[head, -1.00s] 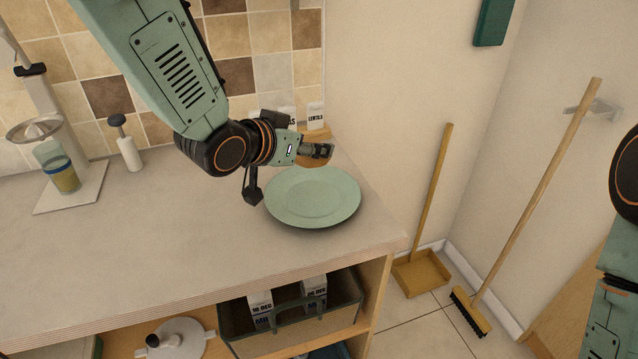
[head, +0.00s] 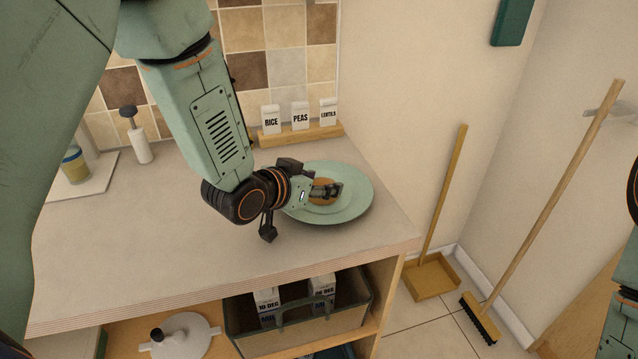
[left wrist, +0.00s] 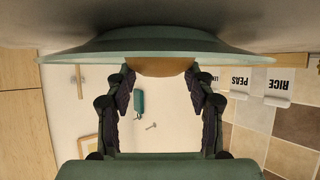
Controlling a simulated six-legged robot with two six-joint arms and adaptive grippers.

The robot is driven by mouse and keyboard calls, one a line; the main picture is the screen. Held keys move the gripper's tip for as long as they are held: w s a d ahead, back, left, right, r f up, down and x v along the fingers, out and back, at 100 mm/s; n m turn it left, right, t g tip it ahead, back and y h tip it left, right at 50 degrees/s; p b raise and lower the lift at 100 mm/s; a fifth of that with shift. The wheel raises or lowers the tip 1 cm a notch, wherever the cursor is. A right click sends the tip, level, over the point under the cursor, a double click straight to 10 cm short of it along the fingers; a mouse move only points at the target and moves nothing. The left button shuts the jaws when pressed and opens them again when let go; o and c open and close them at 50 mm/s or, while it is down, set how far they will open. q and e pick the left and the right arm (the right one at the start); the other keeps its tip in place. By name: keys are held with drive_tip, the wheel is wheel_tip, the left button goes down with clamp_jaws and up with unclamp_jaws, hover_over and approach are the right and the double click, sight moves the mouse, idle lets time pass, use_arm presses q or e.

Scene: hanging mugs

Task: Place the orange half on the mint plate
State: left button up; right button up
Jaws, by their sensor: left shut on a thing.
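The mint plate (head: 352,208) lies on the counter near its right end. My left gripper (head: 333,190) is over the plate, shut on the orange half (head: 318,198). The fingers hide part of the orange half in the head view. In the left wrist view, which is upside down, the orange half (left wrist: 160,67) sits between the two fingers (left wrist: 160,78), against the plate (left wrist: 90,52). I cannot tell whether it touches the plate's surface. My right gripper is out of view.
Cartons of rice, peas and lentils (head: 300,117) stand in a wooden rack (head: 300,134) behind the plate. A white dispenser (head: 138,140) and a juicer (head: 78,165) are at the left. The counter (head: 170,235) is clear in front. Below is a bin (head: 300,325).

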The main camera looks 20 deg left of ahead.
use_arm(q)
drive_tip(key=shift+d, duration=0.15)
drive_tip(key=o, duration=1)
drive_tip(key=shift+d, duration=0.2)
drive_tip(key=o, duration=0.3)
drive_tip(key=shift+a, duration=0.25)
drive_tip(key=shift+d, duration=0.15)
drive_tip(key=p+v, duration=0.1)
drive_tip(key=v, duration=0.9)
drive_tip(key=shift+s+a+r+p, duration=0.1)
drive_tip(key=shift+a+r+p, duration=0.1)
drive_tip(key=shift+r+p, duration=0.1)
drive_tip(key=shift+s+a+r, duration=0.15)
drive_tip(key=shift+s+a, duration=0.05)
drive_tip(key=shift+s, duration=0.25)
drive_tip(key=shift+s+r, duration=0.15)
drive_tip(key=shift+s, duration=0.15)
drive_tip(key=shift+w, duration=0.15)
